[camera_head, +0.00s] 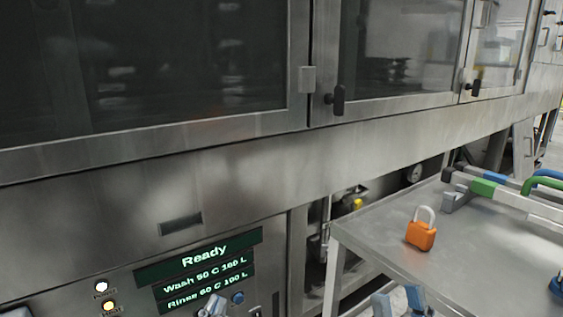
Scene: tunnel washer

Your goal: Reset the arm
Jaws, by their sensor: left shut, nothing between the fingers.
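The rest of both arms is out of view.
The washer's windowed doors (180,65) have black handles (336,99). The panel screen reads Ready (204,255). On the metal table (375,236) stand an orange padlock (420,235) and bars with a green sleeve (483,187). A blue object (557,286) lies at the right edge.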

